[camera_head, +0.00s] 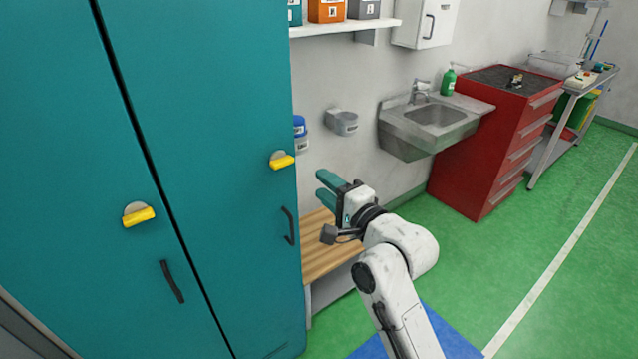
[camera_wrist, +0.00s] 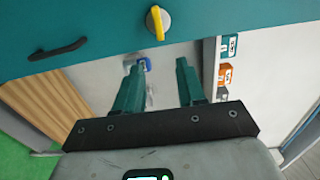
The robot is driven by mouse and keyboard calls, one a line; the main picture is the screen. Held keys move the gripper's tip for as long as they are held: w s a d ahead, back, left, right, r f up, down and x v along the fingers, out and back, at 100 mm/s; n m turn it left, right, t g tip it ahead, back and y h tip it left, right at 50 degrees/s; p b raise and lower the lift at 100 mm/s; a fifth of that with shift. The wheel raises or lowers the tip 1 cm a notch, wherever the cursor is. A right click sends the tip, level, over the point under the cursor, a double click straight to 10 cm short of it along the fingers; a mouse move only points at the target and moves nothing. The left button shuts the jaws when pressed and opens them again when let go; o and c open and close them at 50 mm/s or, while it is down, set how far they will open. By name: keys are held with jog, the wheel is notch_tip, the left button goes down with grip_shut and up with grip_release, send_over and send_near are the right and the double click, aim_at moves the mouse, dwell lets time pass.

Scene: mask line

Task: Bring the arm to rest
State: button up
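My gripper (camera_head: 331,184) is at the end of my white arm, raised above a wooden bench beside the teal cabinet. In the wrist view the gripper (camera_wrist: 158,75) has its two teal fingers spread apart, with nothing between them. The fingers point toward the wall and the cabinet's edge. No object is held.
The teal cabinet (camera_head: 233,100) with yellow latches and black handles stands close at left. The wooden bench (camera_head: 330,258) is under my gripper. A sink (camera_head: 436,115), a red drawer cabinet (camera_head: 490,150) and a white shelf (camera_head: 340,27) line the wall. Green floor at right is open.

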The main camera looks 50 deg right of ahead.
dwell(0.6)
jog(key=s+a+f+n+g+y, duration=0.25)
jog(key=a+f+n, duration=0.2)
jog(key=f, duration=0.35)
jog(key=s+a+f+n+g+y, duration=0.1)
jog(key=s+a+f+n+g, duration=0.3)
jog(key=f, duration=0.4)
jog(key=s+a+f+n+g, duration=0.4)
jog(key=s+f+n+g, duration=0.1)
jog(key=s, duration=0.3)
jog(key=s+a+f+n+g+y, duration=0.1)
jog(key=s+a+f+n+g, duration=0.3)
jog(key=s+n, duration=0.3)
jog(key=shift+s+a+f+g, duration=0.25)
jog(key=shift+s+f+g, duration=0.2)
jog(key=shift+s+f, duration=0.45)
